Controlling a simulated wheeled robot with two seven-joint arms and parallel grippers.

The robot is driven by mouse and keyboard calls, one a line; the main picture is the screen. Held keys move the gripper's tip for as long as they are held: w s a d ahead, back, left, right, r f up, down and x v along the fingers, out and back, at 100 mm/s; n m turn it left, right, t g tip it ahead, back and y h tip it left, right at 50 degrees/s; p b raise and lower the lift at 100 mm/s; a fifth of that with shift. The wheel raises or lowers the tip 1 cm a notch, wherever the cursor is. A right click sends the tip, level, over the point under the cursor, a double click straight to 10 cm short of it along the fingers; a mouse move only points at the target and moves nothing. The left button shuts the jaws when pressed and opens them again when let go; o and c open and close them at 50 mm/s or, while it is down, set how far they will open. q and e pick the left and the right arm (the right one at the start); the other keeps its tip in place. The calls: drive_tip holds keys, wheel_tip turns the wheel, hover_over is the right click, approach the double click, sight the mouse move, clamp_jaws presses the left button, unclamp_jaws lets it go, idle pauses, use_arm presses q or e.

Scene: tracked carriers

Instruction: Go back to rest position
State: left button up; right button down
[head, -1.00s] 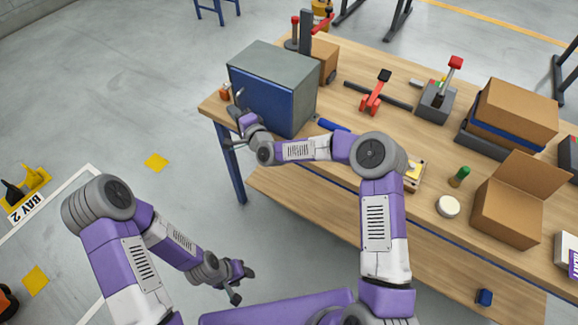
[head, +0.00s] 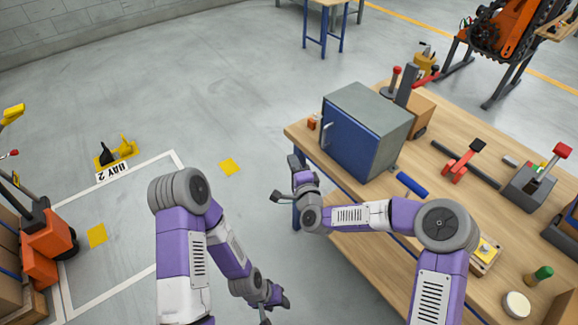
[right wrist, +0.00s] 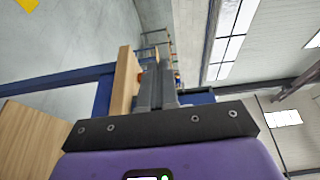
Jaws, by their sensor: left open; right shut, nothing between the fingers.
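My left gripper (head: 277,308) is low in the head view, over the floor, open and empty. My right gripper (head: 287,181) is beside the left end of the workbench (head: 440,190), below the blue-fronted cabinet (head: 350,140). It is shut with nothing held; its fingers also show close together in the right wrist view (right wrist: 155,88). A gap shows between it and the cabinet handle (head: 327,134). The cabinet's front looks closed.
The bench holds a blue cylinder (head: 412,185), a red clamp-like tool (head: 462,163), a grey lever box (head: 532,184) and a white round item (head: 516,305). Open floor (head: 200,110) lies left of the bench. An orange wheeled machine (head: 48,245) stands at far left.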

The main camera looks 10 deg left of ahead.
drive_tip(key=s+d+f+n+g+h+p, duration=0.1)
drive_tip(key=s+d+f+n+g, duration=0.25)
drive_tip(key=s+f, duration=0.35)
drive_tip(key=s+d+f+n+g+h+p, duration=0.15)
drive_tip(key=s+d+f+g, duration=0.3)
drive_tip(key=f, duration=0.55)
drive_tip(key=s+d+f+n+g+h+p, duration=0.1)
drive_tip(key=s+d+f+n+g, duration=0.1)
drive_tip(key=s+d, duration=0.4)
drive_tip(key=s+d+f+n+g+p, duration=0.1)
drive_tip(key=s+d+f+g, duration=0.4)
drive_tip(key=s, duration=1)
drive_tip(key=shift+d+f+n+h, duration=0.35)
drive_tip(key=shift+d+n, duration=0.45)
drive_tip(key=shift+n, duration=0.1)
